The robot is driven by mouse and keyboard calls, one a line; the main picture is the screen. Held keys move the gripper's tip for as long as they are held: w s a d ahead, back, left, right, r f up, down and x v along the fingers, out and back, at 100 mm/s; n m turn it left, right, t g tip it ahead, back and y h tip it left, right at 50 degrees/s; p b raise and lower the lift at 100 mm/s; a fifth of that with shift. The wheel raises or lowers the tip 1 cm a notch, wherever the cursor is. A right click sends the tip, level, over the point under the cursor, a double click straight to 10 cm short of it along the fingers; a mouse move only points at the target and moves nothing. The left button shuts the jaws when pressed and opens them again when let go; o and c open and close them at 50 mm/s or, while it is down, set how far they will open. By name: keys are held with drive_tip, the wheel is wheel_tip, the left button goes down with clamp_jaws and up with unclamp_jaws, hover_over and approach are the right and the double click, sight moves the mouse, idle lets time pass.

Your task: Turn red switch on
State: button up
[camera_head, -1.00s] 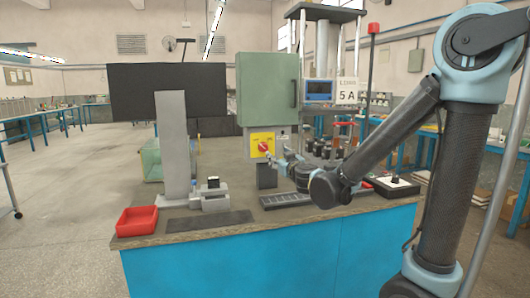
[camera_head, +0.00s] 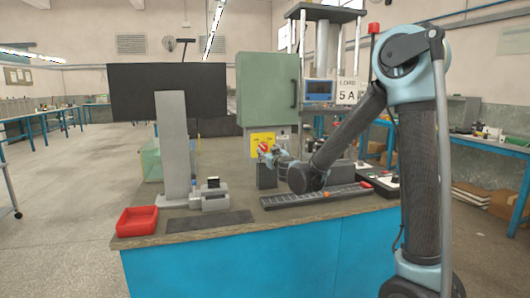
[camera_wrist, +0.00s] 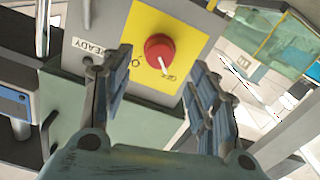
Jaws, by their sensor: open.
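The red switch is a round knob (camera_wrist: 159,47) on a yellow plate (camera_wrist: 190,20) in the wrist view. A white mark on the knob points toward a small label that seems to read OFF. In the head view the yellow plate (camera_head: 257,137) is on a grey box below a green cabinet, and my gripper partly hides the knob. My gripper (camera_wrist: 158,62) is open and empty, with one finger on each side of the knob in the picture. It also shows in front of the plate in the head view (camera_head: 266,154). I cannot tell whether it touches the knob.
The green cabinet (camera_head: 268,90) stands above the switch. A red bin (camera_head: 137,221), a grey fixture (camera_head: 211,195) and a dark strip tray (camera_head: 318,196) are on the bench. A dark monitor (camera_head: 134,92) stands at left.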

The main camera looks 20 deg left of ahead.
sight(264, 148)
drive_tip(key=shift+x, duration=3.05)
drive_tip(key=shift+d, duration=0.1)
drive_tip(key=c, duration=1.1)
drive_tip(key=shift+o, duration=0.2)
